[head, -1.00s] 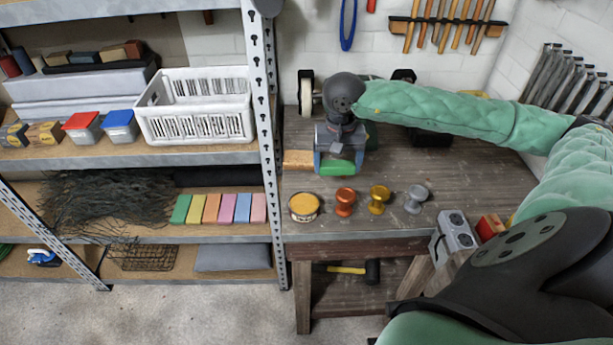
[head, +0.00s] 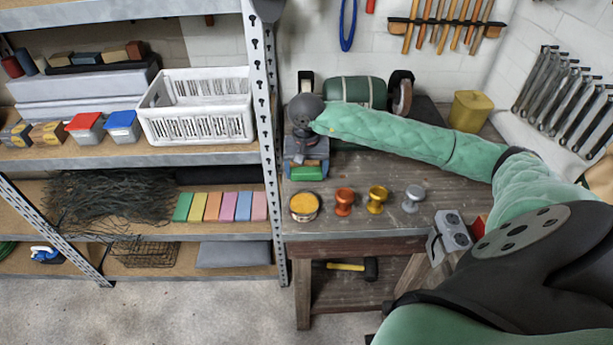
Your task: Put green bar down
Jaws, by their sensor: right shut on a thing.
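My right gripper (head: 306,171) reaches in from the right over the left end of the workbench (head: 380,232). It points down and is shut on a green bar (head: 307,174), whose near face shows between the blue-grey fingers. The bar is low, close to the bench top. I cannot tell whether it touches the wood below. A small brown patch shows just above the bar, within the gripper's outline. My left gripper is not in view.
A yellow tin (head: 304,207) and orange (head: 344,202), gold (head: 377,199) and grey (head: 412,198) knobs line the bench front. A bench grinder (head: 357,92) stands behind the gripper. A metal shelf post (head: 264,130) is close on the left. Coloured bars (head: 220,207) lie on the shelf.

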